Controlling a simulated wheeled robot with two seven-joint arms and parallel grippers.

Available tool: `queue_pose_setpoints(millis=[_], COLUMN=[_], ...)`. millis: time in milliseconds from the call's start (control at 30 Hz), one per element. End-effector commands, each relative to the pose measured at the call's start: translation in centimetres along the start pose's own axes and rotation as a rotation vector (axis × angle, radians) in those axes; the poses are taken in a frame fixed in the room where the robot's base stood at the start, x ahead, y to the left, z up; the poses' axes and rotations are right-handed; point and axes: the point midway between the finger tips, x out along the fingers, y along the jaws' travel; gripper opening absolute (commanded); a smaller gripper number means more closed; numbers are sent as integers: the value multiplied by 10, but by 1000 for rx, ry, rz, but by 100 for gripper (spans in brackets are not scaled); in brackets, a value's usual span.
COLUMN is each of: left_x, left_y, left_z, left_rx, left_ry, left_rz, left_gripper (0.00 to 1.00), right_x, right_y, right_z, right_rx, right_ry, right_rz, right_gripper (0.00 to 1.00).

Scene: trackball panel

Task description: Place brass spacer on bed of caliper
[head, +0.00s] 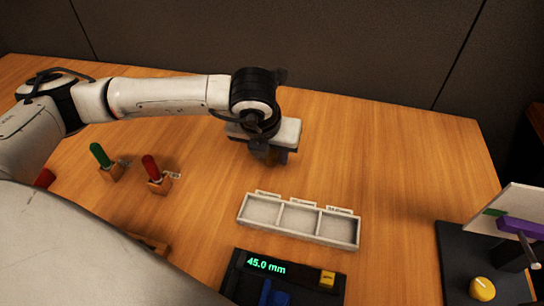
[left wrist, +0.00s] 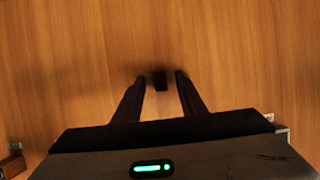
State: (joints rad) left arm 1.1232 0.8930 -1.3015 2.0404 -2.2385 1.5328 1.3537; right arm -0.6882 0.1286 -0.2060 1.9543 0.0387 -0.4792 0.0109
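My left gripper (head: 270,155) points down over the bare wood at the back middle of the table, behind the tray. In the left wrist view its two fingers (left wrist: 160,77) are apart. A small dark block (left wrist: 161,81) shows between the fingertips, with a gap on each side. It looks black in shadow, so I cannot tell whether it is the brass spacer. In the head view the gripper hides that spot. The caliper (head: 240,285) appears to be the black device at the front edge, reading 45.0 mm, with a blue part and a yellow button. My right gripper is not in view.
A pale tray (head: 320,234) with three labelled, empty-looking compartments lies between gripper and caliper. A green-handled tool (head: 100,154) and a red-handled tool (head: 151,167) stand in wooden blocks at left. A black panel with a yellow knob (head: 482,289) is at right.

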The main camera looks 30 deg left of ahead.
Motion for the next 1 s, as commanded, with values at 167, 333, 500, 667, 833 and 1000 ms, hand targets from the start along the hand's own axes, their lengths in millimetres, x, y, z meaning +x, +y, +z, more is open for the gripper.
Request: queue_pose_setpoints(millis=[167, 333, 500, 667, 833, 1000], left_x=[0, -1, -1, -5, -29, -62], left_y=[0, 0, 0, -1, -1, -1], left_z=[0, 0, 0, 3, 13, 27], left_rx=[0, 0, 0, -1, 0, -1], left_ry=[0, 0, -1, -3, -5, -5], left_rz=[0, 0, -1, -2, -4, -3], left_gripper=[27, 0, 0, 0, 0, 0], right_x=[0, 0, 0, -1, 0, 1], right_y=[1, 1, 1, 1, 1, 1], right_z=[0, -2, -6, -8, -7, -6], right_rx=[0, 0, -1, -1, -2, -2], right_ry=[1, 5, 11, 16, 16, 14], right_rz=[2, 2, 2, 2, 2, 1], right_gripper=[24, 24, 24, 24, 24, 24])
